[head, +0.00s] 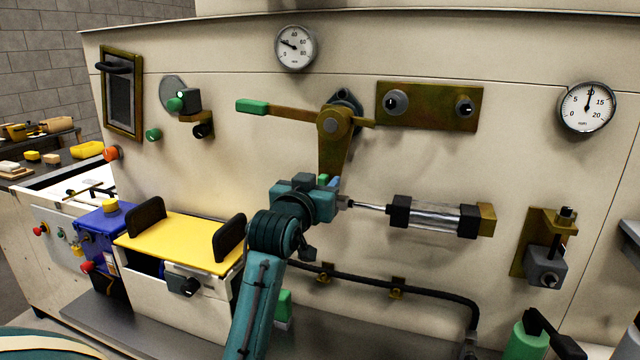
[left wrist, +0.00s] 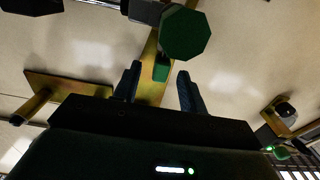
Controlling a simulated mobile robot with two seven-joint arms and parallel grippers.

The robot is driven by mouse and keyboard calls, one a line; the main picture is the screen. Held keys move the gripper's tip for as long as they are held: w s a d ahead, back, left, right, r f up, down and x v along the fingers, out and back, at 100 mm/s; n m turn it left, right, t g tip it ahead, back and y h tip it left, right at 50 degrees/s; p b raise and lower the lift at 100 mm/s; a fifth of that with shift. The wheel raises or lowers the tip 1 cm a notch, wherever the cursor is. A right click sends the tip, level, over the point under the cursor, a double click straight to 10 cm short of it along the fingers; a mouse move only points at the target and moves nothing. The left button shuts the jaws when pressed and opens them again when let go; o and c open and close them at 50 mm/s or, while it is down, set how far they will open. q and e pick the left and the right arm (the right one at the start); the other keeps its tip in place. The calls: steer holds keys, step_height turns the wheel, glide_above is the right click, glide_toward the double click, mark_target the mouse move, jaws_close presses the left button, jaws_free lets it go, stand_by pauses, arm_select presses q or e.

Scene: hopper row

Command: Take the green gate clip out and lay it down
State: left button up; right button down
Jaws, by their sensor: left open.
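My left gripper (head: 325,183) is at the lower end of the brass lever arm (head: 333,150) in the head view. In the left wrist view its two dark fingers (left wrist: 159,87) are open and apart. A small green block (left wrist: 161,69), which looks like the gate clip, shows between them against the brass arm; I cannot tell whether the fingers touch it. A bigger dark green eight-sided head (left wrist: 188,33) stands just beyond the fingertips in the picture, beside the rod end. In the head view my gripper hides most of this joint. My right gripper is not in view.
A clear cylinder (head: 437,215) runs right from the joint. The lever's green-tipped handle (head: 252,107) sticks out left above. A black pipe (head: 425,288) runs below. A yellow lid (head: 180,243) with two black handles lies at lower left, its middle clear.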

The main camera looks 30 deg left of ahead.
arm_select(q)
jaws_close()
stand_by(0.6)
